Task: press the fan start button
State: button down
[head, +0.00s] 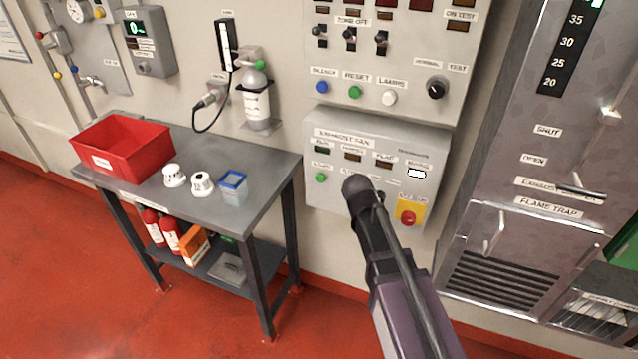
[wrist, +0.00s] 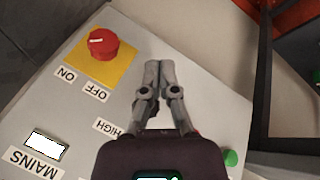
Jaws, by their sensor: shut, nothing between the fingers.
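The exhaust fan panel (head: 325,196) is a grey box on the wall with a sloping front. Its small green button (head: 321,178) is at the lower left in the head view. The green button also shows at the lower right of the wrist view (wrist: 231,158), to the right of my gripper's body. My gripper (wrist: 160,66) is shut and empty, its fingertips over the panel face between the red knob and the panel edge. I cannot tell whether they touch the panel. In the head view my arm covers the middle of the panel and hides the fingertips.
A red rotary switch (wrist: 103,44) on a yellow plate is left of my fingertips in the wrist view. A lit white MAINS lamp (wrist: 43,144) is nearby. The alarm panel (head: 420,60) is above. A grey table (head: 255,165) with a red bin (head: 122,150) stands left.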

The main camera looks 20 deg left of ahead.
aim_at(320, 182)
jog(key=a+n+t+b, duration=0.2)
jog(key=a+n+t, duration=0.2)
jog(key=a, duration=1.7)
jog(key=shift+s+a+r+y, duration=0.2)
jog(key=shift+a+r+y, duration=0.1)
jog(key=shift+r, duration=0.15)
jog(key=shift+w, duration=0.2)
jog(key=w, duration=0.8)
jog(key=shift+w+d, duration=0.25)
jog(key=shift+d, duration=0.15)
jog(key=shift+w, duration=1.1)
dwell(1.4)
jog(key=shift+s, duration=0.15)
dwell(0.3)
jog(key=shift+s, duration=0.95)
